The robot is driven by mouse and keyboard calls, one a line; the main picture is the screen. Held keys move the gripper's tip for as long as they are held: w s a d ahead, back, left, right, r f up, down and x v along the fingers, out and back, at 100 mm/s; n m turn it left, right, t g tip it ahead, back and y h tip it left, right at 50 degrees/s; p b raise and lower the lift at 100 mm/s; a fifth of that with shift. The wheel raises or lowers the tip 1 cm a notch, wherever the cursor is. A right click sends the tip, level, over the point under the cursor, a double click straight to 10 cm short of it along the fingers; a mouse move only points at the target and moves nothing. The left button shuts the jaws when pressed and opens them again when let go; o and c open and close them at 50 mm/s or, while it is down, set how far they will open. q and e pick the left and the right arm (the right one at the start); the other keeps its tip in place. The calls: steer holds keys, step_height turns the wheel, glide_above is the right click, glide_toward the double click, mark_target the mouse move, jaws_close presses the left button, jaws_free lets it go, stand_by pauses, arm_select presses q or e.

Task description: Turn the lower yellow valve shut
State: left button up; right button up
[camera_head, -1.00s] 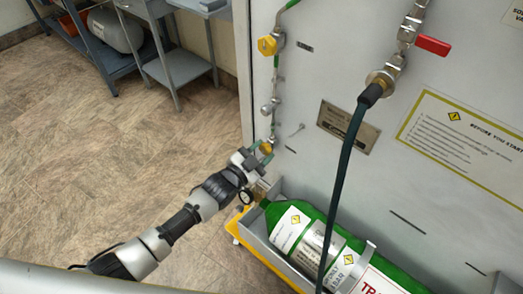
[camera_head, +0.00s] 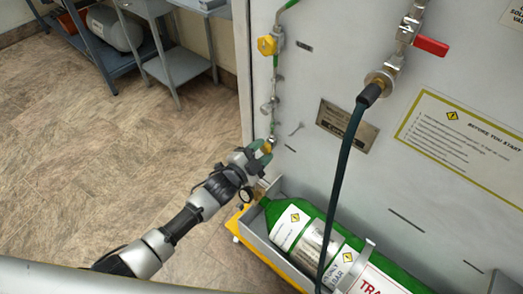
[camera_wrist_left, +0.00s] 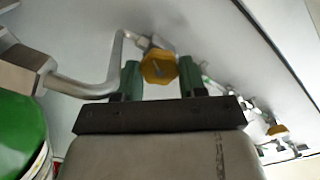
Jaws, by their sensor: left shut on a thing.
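The lower yellow valve (camera_head: 267,147) sits low on the pipe line on the grey panel, partly hidden by my left gripper in the head view. In the left wrist view its yellow knob (camera_wrist_left: 158,67) stands between the two green fingers. My left gripper (camera_head: 262,154) is shut on this knob; it also fills the lower middle of the left wrist view (camera_wrist_left: 160,80). The upper yellow valve (camera_head: 267,45) is higher on the same line; a small yellow knob shows at the right of the left wrist view (camera_wrist_left: 278,130). My right gripper is not in view.
A green cylinder (camera_head: 310,226) lies in a grey tray (camera_head: 257,236) just below the gripper. A dark hose (camera_head: 345,170) hangs from a fitting with a red lever (camera_head: 432,46). Open floor (camera_head: 90,160) lies to the left.

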arm_select(q)
steer(key=shift+f, duration=0.1)
steer(key=o, duration=0.9)
steer(key=shift+o, duration=0.2)
steer(key=v, duration=1.1)
steer(key=shift+p, duration=0.4)
